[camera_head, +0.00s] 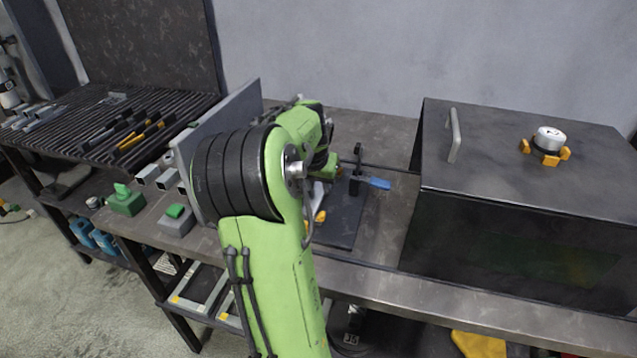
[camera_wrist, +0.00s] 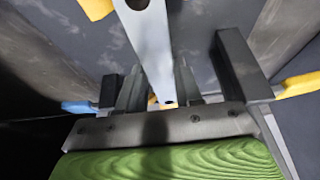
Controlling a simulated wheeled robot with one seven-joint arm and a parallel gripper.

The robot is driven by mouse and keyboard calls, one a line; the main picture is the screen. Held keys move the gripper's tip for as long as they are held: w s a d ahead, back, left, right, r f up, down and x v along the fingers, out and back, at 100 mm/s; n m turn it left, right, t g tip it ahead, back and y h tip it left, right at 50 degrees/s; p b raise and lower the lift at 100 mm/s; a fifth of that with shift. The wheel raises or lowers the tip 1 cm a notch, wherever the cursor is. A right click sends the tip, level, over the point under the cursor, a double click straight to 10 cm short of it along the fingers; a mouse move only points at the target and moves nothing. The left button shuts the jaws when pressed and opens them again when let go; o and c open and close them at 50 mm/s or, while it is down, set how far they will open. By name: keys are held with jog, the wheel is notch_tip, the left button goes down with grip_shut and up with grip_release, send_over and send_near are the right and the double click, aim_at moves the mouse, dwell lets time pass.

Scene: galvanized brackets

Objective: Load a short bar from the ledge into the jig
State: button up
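My gripper (camera_wrist: 160,88) shows in the wrist view with a grey finger on each side of a short flat bar (camera_wrist: 147,40). Both fingers look close against the bar, which has a hole near each end. The fingertips' contact is partly hidden. The bar lies over a dark plate, the jig (camera_wrist: 205,25), between dark upright blocks. I cannot tell whether the bar touches the plate. In the head view the jig (camera_head: 343,222) is a black plate on the bench, with a blue clamp handle (camera_head: 379,183) at its right.
A large dark box (camera_head: 520,215) with a handle stands right of the jig. A grey upright panel (camera_head: 244,103) stands to the left. Beyond it are square tubes (camera_head: 146,174), green-topped boxes (camera_head: 125,201) and a slatted rack (camera_head: 90,115) with dark bars. Yellow pieces (camera_wrist: 300,84) flank the bar.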

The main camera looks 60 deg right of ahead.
jog(key=o, duration=0.4)
jog(key=shift+r, duration=0.1)
jog(key=w+p+v, duration=0.1)
jog(key=p+v, duration=0.4)
jog(key=v, duration=0.8)
jog(key=w+a+n+t+y, duration=0.2)
jog(key=a+n, duration=0.2)
jog(key=a, duration=0.6)
jog(key=w+a+n+t+y, duration=0.1)
jog(key=w+a+n+t, duration=0.15)
jog(key=a, duration=0.65)
jog(key=s+a+n, duration=0.2)
jog(key=a+n, duration=0.1)
jog(key=a, duration=0.2)
jog(key=s+a+f+n+y, duration=0.1)
jog(key=s+a+n, duration=0.2)
jog(key=a, duration=0.3)
jog(key=s+a+f+n, duration=0.1)
jog(key=s+a+n, duration=0.1)
jog(key=a, duration=0.4)
jog(key=shift+s+a+f+n+y, duration=0.1)
jog(key=shift+s+f+n+y, duration=0.15)
jog(key=shift+n, duration=0.6)
